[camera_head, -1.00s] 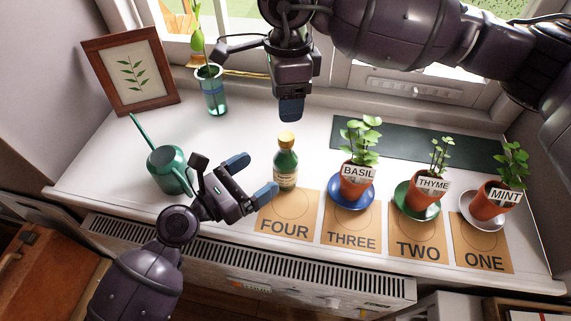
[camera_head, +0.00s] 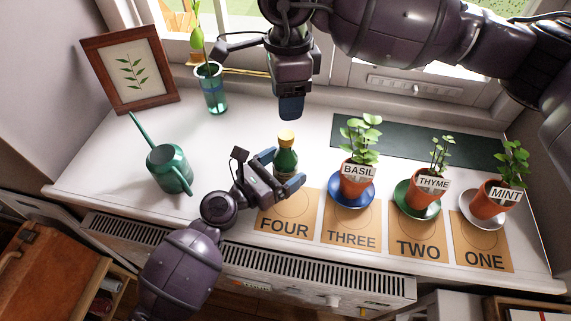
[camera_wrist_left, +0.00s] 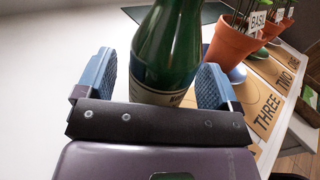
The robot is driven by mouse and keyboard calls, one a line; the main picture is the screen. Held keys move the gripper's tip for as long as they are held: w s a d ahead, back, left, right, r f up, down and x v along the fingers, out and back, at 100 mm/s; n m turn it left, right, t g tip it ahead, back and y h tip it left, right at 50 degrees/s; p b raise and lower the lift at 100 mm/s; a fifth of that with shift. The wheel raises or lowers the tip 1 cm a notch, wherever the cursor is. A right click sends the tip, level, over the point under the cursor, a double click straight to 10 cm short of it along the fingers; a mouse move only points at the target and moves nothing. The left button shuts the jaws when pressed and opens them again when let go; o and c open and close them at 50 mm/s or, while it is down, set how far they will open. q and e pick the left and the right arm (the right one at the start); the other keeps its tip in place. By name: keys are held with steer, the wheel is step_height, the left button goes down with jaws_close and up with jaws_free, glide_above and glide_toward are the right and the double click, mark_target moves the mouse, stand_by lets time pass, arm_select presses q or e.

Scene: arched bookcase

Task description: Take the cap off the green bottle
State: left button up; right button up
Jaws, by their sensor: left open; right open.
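The green bottle (camera_head: 287,160) stands upright on the white sill with a yellow cap (camera_head: 286,137) on top. In the left wrist view the green bottle (camera_wrist_left: 170,50) is between the two blue fingers; its top is out of that view. My left gripper (camera_head: 281,168) is open around the bottle's lower body, with a gap showing at the fingers. My right gripper (camera_head: 291,108) hangs above and behind the bottle, pointing down, apart from the cap. Its two fingers overlap in this view.
A basil pot (camera_head: 355,182) on a blue saucer stands right of the bottle, with thyme (camera_head: 422,195) and mint (camera_head: 489,200) pots farther right. Numbered cards (camera_head: 287,222) lie along the front edge. A watering can (camera_head: 169,168) stands left, a glass vase (camera_head: 212,90) behind.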

mark_target(286, 135)
arm_select(q)
steer(key=c, duration=1.6)
jaws_close()
arm_select(e)
steer(key=m, duration=2.6)
steer(key=shift+m, duration=0.4)
steer(key=m, duration=0.4)
steer(key=shift+m, duration=0.3)
steer(key=shift+s+f, duration=0.15)
steer(key=shift+f, duration=1.85)
steer(key=shift+s+f, duration=0.15)
steer(key=shift+f, duration=1.85)
